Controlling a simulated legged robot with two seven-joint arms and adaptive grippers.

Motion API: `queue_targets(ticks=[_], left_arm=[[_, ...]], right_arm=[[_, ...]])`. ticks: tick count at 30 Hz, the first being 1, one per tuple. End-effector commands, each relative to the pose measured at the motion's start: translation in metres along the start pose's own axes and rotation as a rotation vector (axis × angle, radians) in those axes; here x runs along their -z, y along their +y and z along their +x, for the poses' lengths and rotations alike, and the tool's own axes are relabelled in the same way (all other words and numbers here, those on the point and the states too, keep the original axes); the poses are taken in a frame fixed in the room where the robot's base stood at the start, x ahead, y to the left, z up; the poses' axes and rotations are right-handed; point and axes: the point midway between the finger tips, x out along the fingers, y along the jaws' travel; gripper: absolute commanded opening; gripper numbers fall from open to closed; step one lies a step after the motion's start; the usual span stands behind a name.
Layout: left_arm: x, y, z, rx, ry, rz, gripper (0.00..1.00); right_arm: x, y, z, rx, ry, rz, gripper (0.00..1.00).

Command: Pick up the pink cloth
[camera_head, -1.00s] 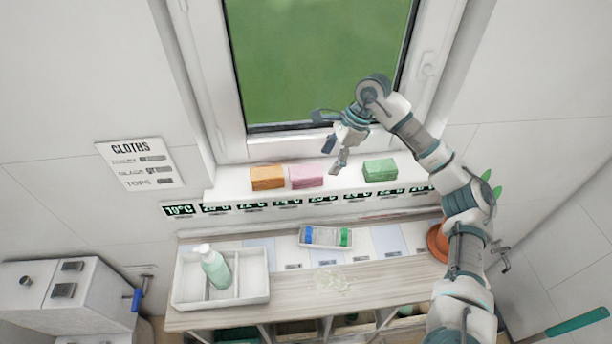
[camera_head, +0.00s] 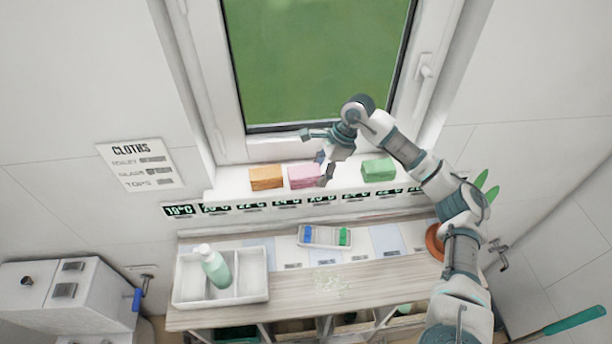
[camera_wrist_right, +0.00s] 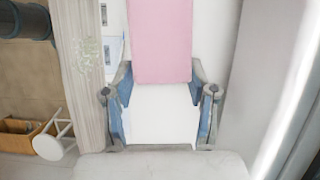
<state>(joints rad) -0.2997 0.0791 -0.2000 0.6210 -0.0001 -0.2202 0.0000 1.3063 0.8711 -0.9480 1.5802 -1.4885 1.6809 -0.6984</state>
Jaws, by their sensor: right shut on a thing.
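The pink cloth (camera_head: 303,177) is a folded block on the white windowsill, between an orange cloth (camera_head: 266,177) and a green cloth (camera_head: 379,170). My right gripper (camera_head: 323,172) is at its right end in the head view. In the right wrist view, the pink cloth (camera_wrist_right: 160,35) reaches between the two fingertips, one on each side. The right gripper is shut on its near end. The cloth appears to rest on the sill. My left gripper is not in view.
The window (camera_head: 315,60) stands behind the sill (camera_head: 345,178). Below, the wooden counter (camera_head: 300,290) holds a white divided tray (camera_head: 252,277) with a pump bottle (camera_head: 215,268) and a small tray (camera_head: 325,236). A cloth sign (camera_head: 140,165) hangs at the left.

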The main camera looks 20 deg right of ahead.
Motion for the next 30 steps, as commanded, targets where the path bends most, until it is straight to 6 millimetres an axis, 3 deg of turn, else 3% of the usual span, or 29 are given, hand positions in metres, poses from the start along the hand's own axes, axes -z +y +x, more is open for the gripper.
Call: queue_targets(ticks=[8,16,21,30], left_arm=[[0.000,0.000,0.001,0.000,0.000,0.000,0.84],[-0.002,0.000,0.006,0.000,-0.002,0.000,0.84],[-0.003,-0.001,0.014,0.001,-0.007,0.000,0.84],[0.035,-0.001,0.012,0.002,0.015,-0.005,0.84]], right_arm=[[-0.002,0.000,-0.004,0.001,-0.001,0.000,0.18],[-0.016,0.000,-0.035,0.004,-0.002,-0.002,0.18],[-0.022,0.039,-0.031,0.001,0.001,-0.005,0.18],[-0.038,0.100,-0.031,0.001,0.001,-0.003,0.18]])
